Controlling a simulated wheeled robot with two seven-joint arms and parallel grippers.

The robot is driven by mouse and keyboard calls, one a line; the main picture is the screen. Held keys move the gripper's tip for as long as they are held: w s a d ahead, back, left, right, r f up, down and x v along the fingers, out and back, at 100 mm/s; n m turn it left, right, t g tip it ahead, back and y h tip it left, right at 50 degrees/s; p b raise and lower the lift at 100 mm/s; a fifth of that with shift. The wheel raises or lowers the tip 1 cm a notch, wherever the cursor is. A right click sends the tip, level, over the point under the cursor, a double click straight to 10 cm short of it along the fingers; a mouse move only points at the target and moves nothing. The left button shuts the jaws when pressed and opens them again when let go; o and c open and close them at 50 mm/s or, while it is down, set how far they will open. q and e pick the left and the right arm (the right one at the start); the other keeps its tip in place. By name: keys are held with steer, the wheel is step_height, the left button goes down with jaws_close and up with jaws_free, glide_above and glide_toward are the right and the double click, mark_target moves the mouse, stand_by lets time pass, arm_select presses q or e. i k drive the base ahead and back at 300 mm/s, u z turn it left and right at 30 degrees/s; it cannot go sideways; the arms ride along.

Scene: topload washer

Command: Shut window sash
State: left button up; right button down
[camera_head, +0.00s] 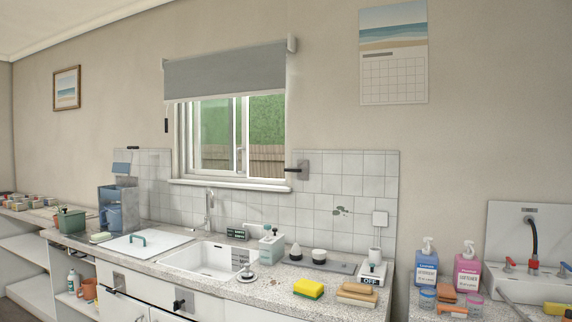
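The window (231,183) is in the wall above the sink, with a white frame and sill. It has white upright sash members near the middle, and a small handle (240,152) shows on one of them. A grey roller blind (226,72) covers the upper part. Green and a wooden fence show through the lower part. I cannot tell from here how far the sash stands open. Neither of my grippers is in view.
A counter (224,287) with a white sink (207,260) and faucet (209,208) runs below the window. A dark lever (297,170) juts from the wall right of the window.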

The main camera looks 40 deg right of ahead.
mark_target(244, 173)
steer(key=z, duration=0.65)
steer(key=i, duration=1.55)
steer(key=u, duration=0.65)
